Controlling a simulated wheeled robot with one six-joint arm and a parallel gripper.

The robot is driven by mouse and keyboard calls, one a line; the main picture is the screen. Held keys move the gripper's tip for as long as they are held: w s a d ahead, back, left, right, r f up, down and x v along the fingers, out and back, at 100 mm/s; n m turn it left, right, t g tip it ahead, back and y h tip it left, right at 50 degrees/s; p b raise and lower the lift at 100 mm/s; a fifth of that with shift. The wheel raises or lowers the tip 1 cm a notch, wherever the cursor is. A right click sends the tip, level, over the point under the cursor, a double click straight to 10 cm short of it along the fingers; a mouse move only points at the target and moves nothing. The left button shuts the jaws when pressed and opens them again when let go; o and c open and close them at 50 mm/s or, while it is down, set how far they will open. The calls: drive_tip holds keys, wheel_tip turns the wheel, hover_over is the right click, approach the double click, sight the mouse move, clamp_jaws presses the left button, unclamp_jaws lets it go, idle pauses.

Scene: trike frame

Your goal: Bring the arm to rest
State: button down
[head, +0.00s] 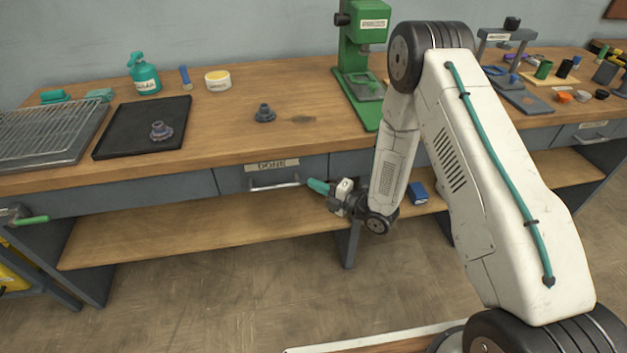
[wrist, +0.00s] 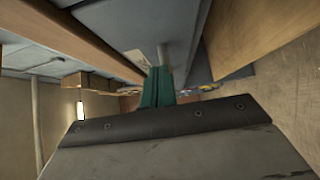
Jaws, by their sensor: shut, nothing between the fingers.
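My gripper (head: 319,187) has teal fingers and points left, in front of the bench's drawer fronts and below the worktop. Its fingers are shut with nothing between them. In the wrist view the teal fingers (wrist: 157,88) lie together beyond the dark-edged wrist plate. My arm is bent, with its elbow high in front of the bench. The fingertips are close to the right end of the drawer labelled DONE (head: 272,175); whether they touch it I cannot tell.
The worktop (head: 225,130) holds a dark part (head: 265,113), a black mat (head: 125,137) with another part, a wire rack (head: 45,135), a teal bottle (head: 144,75) and a green press (head: 358,65). A blue box (head: 417,192) lies on the lower shelf. The floor in front is clear.

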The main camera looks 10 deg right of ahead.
drive_tip(key=v, duration=1)
drive_tip(key=shift+d, duration=0.15)
